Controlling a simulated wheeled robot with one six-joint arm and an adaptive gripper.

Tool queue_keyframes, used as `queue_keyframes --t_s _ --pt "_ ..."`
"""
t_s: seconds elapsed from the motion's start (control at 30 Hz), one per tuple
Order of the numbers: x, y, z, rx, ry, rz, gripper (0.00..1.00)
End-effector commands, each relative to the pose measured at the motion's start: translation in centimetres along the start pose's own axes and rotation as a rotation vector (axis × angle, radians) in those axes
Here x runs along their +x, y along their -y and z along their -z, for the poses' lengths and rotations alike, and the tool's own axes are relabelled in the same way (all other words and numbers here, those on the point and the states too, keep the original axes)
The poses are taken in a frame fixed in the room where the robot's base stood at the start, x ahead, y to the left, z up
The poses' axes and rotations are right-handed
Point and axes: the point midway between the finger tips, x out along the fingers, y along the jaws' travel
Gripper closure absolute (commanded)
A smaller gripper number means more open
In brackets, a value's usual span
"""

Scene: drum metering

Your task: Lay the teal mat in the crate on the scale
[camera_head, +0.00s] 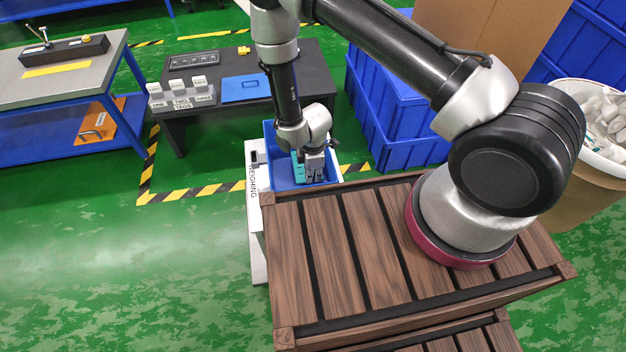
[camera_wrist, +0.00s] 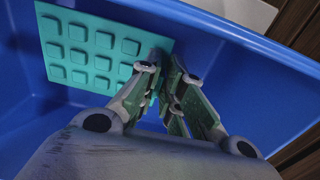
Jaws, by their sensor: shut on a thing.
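The teal mat (camera_wrist: 85,48) is a thin sheet with raised square pads, seen in the wrist view inside the blue crate (camera_wrist: 240,80). My gripper (camera_wrist: 165,95) is shut on the mat's right edge. In the head view the mat (camera_head: 297,167) shows as a small teal patch by my gripper (camera_head: 312,172), inside the crate (camera_head: 278,178). The crate stands on the white scale (camera_head: 254,205) marked WEIGHING. I cannot tell whether the mat touches the crate floor. Part of the mat's edge is hidden behind my fingers.
A black table (camera_head: 240,70) with tag holders and a blue flat item stands behind the crate. Stacked blue crates (camera_head: 395,110) are to the right. Green floor is open at left.

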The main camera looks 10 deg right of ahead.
Motion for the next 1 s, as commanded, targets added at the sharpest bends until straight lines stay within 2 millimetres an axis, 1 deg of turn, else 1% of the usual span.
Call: queue_keyframes --t_s 0.1,0.2,0.5,0.53,0.63,0.67,0.9,1.0 --pt "1.9 0.1 -0.1 0.0 0.001 0.002 1.0" --pt "3.2 0.1 0.0 0.0 0.001 0.002 1.0" --pt "3.5 0.0 0.0 0.0 0.0 0.001 1.0" --pt "3.5 0.0 0.0 0.0 0.001 0.001 0.9" --pt "3.5 0.0 0.0 0.0 0.0 0.001 0.71" --pt "3.5 0.0 0.0 0.0 0.0 0.001 0.7" --pt "3.4 0.0 0.0 0.0 0.0 0.001 0.7" --pt "3.1 0.0 0.0 0.0 0.0 0.0 0.7"
